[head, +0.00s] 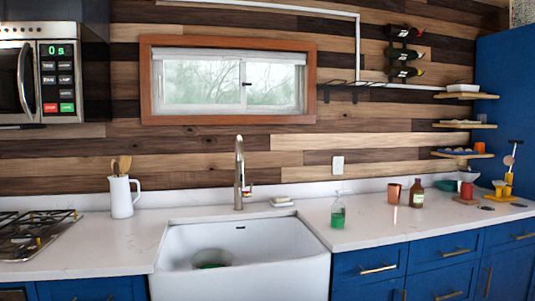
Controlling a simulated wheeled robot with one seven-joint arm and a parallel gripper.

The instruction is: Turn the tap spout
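The tap (239,170) stands behind the sink, at the middle of the counter's back edge. It is a tall, brushed metal tap with a curved neck. Its spout points toward the basin, roughly toward me. A small lever shows on the right side of its body. The white apron-front sink (241,281) lies below it, with a bowl or similar round thing (211,258), partly green, inside. My gripper is not in view.
A white jug (122,196) with wooden utensils stands left of the sink, beside a gas hob (35,232). A green spray bottle (338,213), a copper cup (394,193) and a brown bottle (417,194) stand to the right. A soap dish (282,202) sits near the tap.

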